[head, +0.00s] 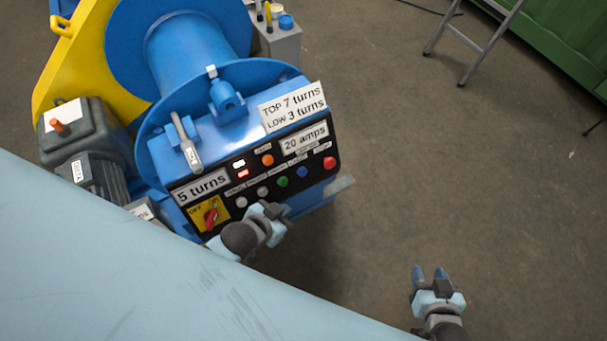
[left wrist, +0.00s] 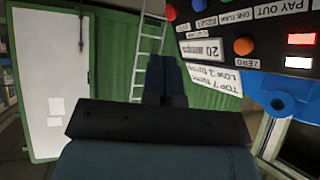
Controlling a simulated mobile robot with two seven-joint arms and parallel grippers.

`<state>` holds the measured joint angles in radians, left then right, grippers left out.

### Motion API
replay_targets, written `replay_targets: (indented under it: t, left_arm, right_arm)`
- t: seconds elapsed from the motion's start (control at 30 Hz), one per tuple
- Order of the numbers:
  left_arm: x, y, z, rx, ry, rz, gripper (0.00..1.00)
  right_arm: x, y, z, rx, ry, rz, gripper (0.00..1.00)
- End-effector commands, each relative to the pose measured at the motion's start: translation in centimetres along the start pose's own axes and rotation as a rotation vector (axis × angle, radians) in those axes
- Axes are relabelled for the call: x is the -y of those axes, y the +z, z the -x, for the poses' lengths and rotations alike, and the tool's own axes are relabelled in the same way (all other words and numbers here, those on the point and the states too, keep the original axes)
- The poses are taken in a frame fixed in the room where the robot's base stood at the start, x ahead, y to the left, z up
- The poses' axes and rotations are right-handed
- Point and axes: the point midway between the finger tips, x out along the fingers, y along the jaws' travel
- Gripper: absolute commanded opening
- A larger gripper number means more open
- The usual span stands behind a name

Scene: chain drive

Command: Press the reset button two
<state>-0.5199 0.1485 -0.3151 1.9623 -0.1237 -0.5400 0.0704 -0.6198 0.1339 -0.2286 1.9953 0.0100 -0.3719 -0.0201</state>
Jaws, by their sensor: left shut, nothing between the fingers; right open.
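The black control panel (head: 217,189) on the blue winch carries a row of buttons: two pale ones (head: 241,202), a green one (head: 282,182), a blue one (head: 302,172) and a red one (head: 330,162). An orange button (head: 267,160) sits above the row; it also shows in the left wrist view (left wrist: 243,46). The small button labels are too blurred in the head view to tell which is reset two. My left gripper (head: 276,208) is shut and empty, near the panel's lower edge; contact cannot be told. My right gripper (head: 430,272) is open and empty, away from the panel.
A red rotary switch (head: 210,216) on a yellow plate is at the panel's lower left. A grey lever (head: 187,145) stands above the panel. A pale blue surface (head: 120,260) fills the lower left. Open floor (head: 450,170) lies to the right, with a ladder (head: 482,45) beyond.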

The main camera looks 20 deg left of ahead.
Motion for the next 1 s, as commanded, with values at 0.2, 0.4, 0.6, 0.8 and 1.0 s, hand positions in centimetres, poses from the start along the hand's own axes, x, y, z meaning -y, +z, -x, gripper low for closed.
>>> replay_targets:
  t: [0.2, 0.4, 0.6, 0.8, 1.0]
  left_arm:
    - [-2.2, -0.2, -9.6, 0.133, -0.153, -0.206, 0.0]
    - [-2.9, -2.0, -14.5, 0.078, -0.319, -0.375, 0.0]
    - [-2.9, -2.9, -15.6, 0.04, -0.386, -0.43, 0.0]
    - [-2.9, -3.0, -15.6, 0.04, -0.387, -0.429, 0.0]
    - [-2.5, -2.8, -15.8, 0.04, -0.387, -0.429, 0.0]
  right_arm:
    - [0.1, 5.0, -3.3, 0.012, -0.005, -0.003, 0.45]
    - [0.2, 6.3, -4.2, 0.012, -0.01, -0.003, 0.45]
    - [0.2, 6.2, -4.3, 0.005, -0.011, -0.003, 0.45]
    - [0.2, 6.0, -4.3, 0.003, -0.01, -0.003, 0.45]
    - [0.1, 6.3, -4.4, 0.004, -0.008, -0.003, 0.45]
